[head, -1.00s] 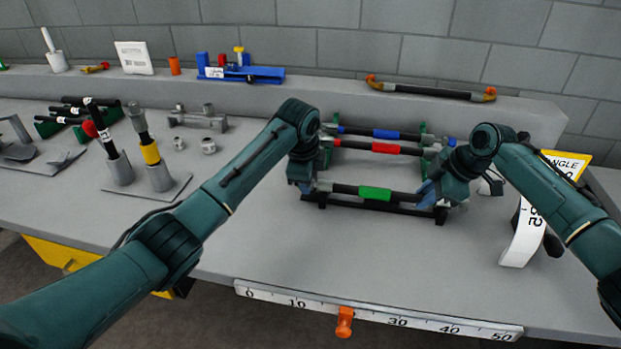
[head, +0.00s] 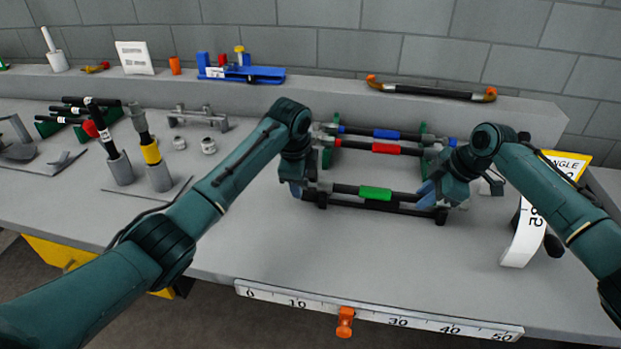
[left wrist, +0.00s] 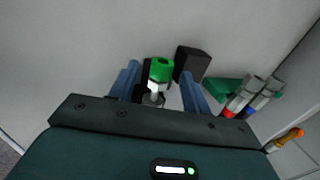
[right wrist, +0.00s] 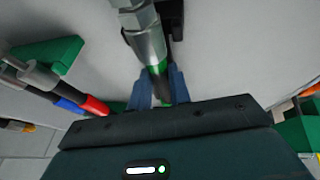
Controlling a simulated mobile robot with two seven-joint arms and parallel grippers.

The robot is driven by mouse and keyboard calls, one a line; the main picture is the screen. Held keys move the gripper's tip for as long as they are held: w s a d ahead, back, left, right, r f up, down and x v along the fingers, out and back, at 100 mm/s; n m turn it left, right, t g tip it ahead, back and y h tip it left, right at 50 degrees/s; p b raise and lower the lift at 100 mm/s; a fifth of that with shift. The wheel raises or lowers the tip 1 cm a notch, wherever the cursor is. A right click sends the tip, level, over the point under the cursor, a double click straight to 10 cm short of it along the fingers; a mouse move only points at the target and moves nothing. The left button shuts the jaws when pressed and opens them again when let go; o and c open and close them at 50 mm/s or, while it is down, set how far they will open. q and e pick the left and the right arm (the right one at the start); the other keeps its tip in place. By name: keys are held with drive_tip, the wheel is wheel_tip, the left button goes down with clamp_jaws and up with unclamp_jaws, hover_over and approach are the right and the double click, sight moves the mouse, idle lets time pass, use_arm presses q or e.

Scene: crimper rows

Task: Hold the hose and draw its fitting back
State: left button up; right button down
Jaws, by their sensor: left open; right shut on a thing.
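The front hose is black with a green band (head: 375,193) and lies across the front of a black rack. A grey metal fitting (head: 320,187) is at its left end. My left gripper (head: 297,189) is open at that end; in the left wrist view the blue fingers (left wrist: 160,88) stand apart on either side of the fitting and the green-ended piece. My right gripper (head: 428,192) is shut on the hose near its right end. In the right wrist view the fingers (right wrist: 160,88) close around the hose, with a metal fitting (right wrist: 147,38) beyond them.
A blue-banded hose (head: 386,134) and a red-banded hose (head: 385,148) lie behind in green supports. An angle gauge (head: 524,232) stands at right. Upright tools in holders (head: 158,176) stand at left. A ruler with an orange slider (head: 345,322) runs along the front edge. The bench front is clear.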

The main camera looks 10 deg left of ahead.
drive_tip(key=shift+d, duration=0.1)
use_arm(q)
drive_tip(key=v, duration=1.2)
use_arm(e)
drive_tip(key=c, duration=1.2)
unclamp_jaws()
